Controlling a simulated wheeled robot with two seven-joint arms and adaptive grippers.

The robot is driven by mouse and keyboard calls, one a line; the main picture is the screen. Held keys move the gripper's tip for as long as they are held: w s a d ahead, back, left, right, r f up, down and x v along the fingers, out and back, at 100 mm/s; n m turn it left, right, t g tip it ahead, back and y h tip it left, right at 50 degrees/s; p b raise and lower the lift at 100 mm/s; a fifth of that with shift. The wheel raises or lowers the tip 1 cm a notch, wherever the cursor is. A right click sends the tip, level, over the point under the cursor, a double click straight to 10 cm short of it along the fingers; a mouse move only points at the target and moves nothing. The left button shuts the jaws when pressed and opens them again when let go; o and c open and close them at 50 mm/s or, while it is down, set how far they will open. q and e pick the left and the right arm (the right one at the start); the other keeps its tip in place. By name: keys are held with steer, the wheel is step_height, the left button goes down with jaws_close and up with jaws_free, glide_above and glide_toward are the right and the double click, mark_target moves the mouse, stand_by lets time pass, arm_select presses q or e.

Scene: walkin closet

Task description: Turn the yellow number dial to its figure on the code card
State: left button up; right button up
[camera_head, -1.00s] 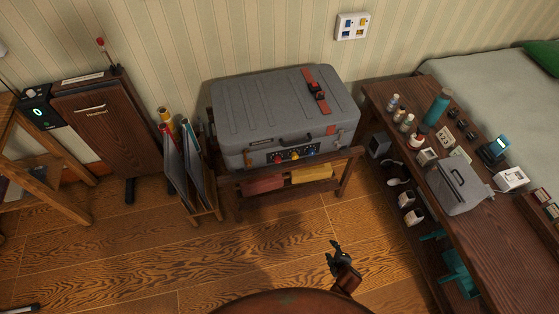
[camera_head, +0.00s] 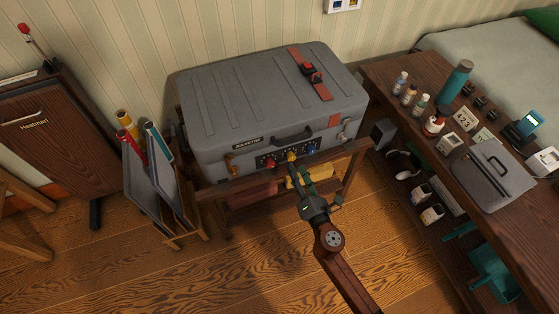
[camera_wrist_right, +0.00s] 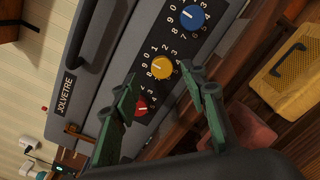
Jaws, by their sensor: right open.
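The yellow number dial (camera_head: 291,156) sits on the dark panel at the front of the grey suitcase (camera_head: 265,95). In the right wrist view the yellow dial (camera_wrist_right: 162,67) is ringed by white figures, between the blue dial (camera_wrist_right: 192,17) and the red dial (camera_wrist_right: 140,106). My right gripper (camera_head: 303,184) is in front of the panel. In the wrist view its open, empty fingers (camera_wrist_right: 158,80) lie on either side of the yellow dial's lower part; whether they touch it I cannot tell. My left gripper is out of view.
The suitcase rests on a wooden rack (camera_head: 345,175) with a yellow bundle (camera_head: 318,172) below. A holder with rolls and folders (camera_head: 155,170) stands at left. The wooden bench (camera_head: 400,75) at right carries bottles and a small grey case (camera_head: 490,180). Floor in front is clear.

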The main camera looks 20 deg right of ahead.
mark_target(292, 160)
steer(key=shift+w+f+b, duration=0.15)
steer(key=shift+w+b, duration=0.15)
steer(key=shift+w, duration=1.9)
jaws_close()
